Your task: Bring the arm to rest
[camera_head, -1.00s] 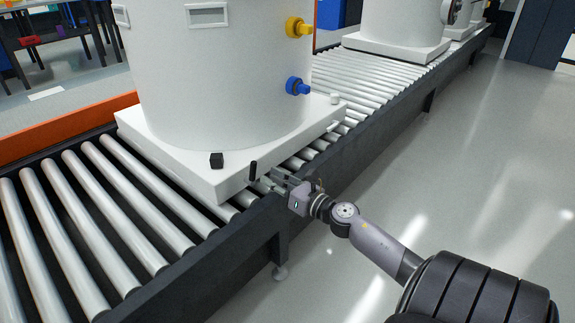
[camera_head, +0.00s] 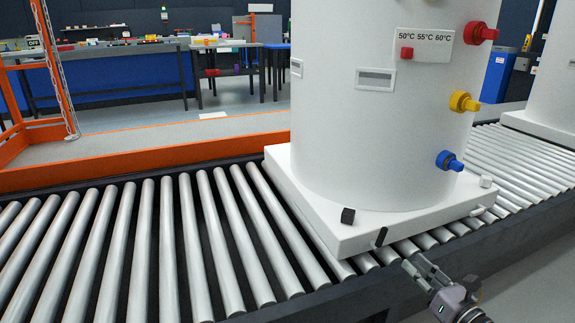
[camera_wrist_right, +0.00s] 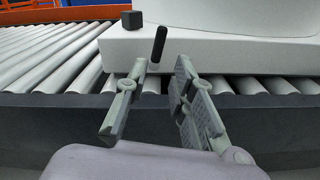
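My right gripper (camera_head: 413,268) is at the lower right of the head view, beside the near edge of the roller conveyor. In the right wrist view its two fingers (camera_wrist_right: 160,82) stand apart with nothing between them. Beyond them is the white base (camera_wrist_right: 205,48) of the tank, with a black peg (camera_wrist_right: 159,44) and a black cube (camera_wrist_right: 132,19). The white tank (camera_head: 385,115) stands upright on its base on the rollers. The black peg (camera_head: 381,237) and black cube (camera_head: 347,215) also show in the head view. My left gripper is not in view.
The conveyor's metal rollers (camera_head: 150,245) run across the view. Behind them are an orange rail (camera_head: 150,160), an orange frame with a chain (camera_head: 60,75) and workbenches (camera_head: 130,50). Another tank (camera_head: 552,85) stands at the right. Grey floor (camera_head: 530,290) is clear at the lower right.

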